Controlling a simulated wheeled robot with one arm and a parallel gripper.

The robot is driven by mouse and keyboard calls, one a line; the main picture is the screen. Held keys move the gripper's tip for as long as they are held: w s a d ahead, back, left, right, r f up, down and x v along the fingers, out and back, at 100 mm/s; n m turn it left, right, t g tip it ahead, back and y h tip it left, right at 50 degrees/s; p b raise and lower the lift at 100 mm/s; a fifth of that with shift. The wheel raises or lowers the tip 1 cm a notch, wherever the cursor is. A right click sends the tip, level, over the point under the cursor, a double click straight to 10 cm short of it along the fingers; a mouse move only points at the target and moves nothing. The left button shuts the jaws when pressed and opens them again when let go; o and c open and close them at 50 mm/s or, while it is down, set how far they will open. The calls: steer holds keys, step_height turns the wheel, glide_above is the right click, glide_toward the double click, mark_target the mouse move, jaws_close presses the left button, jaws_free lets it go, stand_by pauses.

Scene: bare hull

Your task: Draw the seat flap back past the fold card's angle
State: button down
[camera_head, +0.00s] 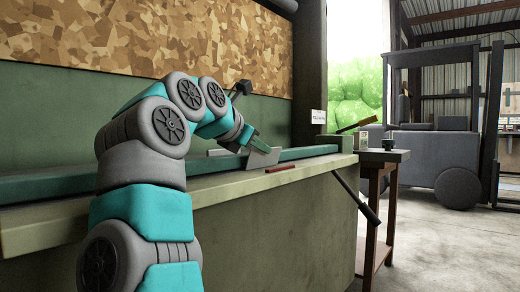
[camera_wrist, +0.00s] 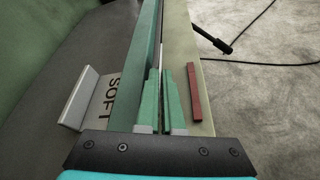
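The seat flap appears to be a thin grey plate (camera_head: 263,157) standing up at the green rail's near side in the head view. In the wrist view it is nearly edge-on, a thin pale line (camera_wrist: 161,52) running in between my fingertips. My gripper (camera_wrist: 163,72) has its green fingers close together on either side of it; it also shows in the head view (camera_head: 256,146). The fold card (camera_wrist: 88,97) is a bent grey card left of the rail, beside the printed word SOFT; its edge shows in the head view (camera_head: 218,152). The flap's lower edge is hard to make out.
A long green rail (camera_wrist: 140,60) runs along the bench. A dark red bar (camera_wrist: 194,108) lies on the pale bench edge (camera_wrist: 186,60). A black-ended lever (camera_head: 369,214) sticks out at the bench's right end, near a small side table (camera_head: 388,155). Open floor lies right.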

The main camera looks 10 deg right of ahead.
steer(key=c, duration=1.3)
jaws_free()
steer(key=shift+p+v, duration=0.3)
steer(key=shift+v, duration=3.6)
